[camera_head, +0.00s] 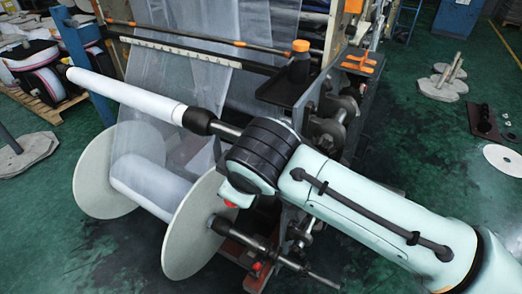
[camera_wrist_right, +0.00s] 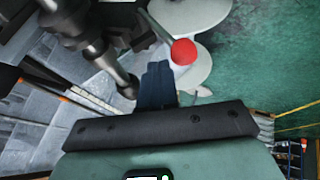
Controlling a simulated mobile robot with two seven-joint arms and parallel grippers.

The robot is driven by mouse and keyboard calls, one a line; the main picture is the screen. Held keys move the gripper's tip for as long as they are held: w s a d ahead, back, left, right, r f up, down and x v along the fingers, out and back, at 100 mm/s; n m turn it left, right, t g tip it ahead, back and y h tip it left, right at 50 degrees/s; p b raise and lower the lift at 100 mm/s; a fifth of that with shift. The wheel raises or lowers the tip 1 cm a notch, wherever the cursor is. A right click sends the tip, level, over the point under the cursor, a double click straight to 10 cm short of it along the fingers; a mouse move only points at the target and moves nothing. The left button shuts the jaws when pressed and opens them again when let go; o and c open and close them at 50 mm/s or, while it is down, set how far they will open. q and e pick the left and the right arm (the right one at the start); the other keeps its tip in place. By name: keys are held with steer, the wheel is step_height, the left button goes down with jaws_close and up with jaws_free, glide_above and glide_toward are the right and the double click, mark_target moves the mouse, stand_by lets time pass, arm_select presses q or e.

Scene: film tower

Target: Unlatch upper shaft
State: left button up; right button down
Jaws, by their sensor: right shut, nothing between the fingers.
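The upper shaft (camera_head: 130,95) carries a white tube and runs from upper left toward the machine frame. A black cone (camera_head: 200,121) sits at its inner end, and the metal shaft passes behind my right wrist. In the right wrist view, a red ball knob (camera_wrist_right: 183,52) caps a grey rod. My right gripper (camera_wrist_right: 157,70) is shut and empty, its dark fingers right beside the knob; I cannot tell if they touch. Dark shaft parts (camera_wrist_right: 95,45) lie to the left. In the head view my wrist hides the fingers. My left gripper is not in view.
Below the upper shaft, a film roll (camera_head: 150,188) sits between two large pale discs (camera_head: 190,235) on a lower shaft. A black bottle with an orange cap (camera_head: 299,62) stands on a ledge behind my wrist.

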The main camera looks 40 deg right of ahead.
steer(key=s+a+f+n+t+h+b, duration=0.1)
steer(key=s+a+f+t+h+b, duration=0.1)
steer(key=a+f+h+b, duration=0.2)
step_height(320, 180, down, 3)
steer(key=a+b, duration=0.1)
steer(key=b, duration=0.3)
steer(key=shift+s+h, duration=0.15)
steer(key=shift+h, duration=0.25)
steer(key=shift+a+f, duration=0.15)
steer(key=shift+f, duration=0.15)
steer(key=shift+r, duration=0.1)
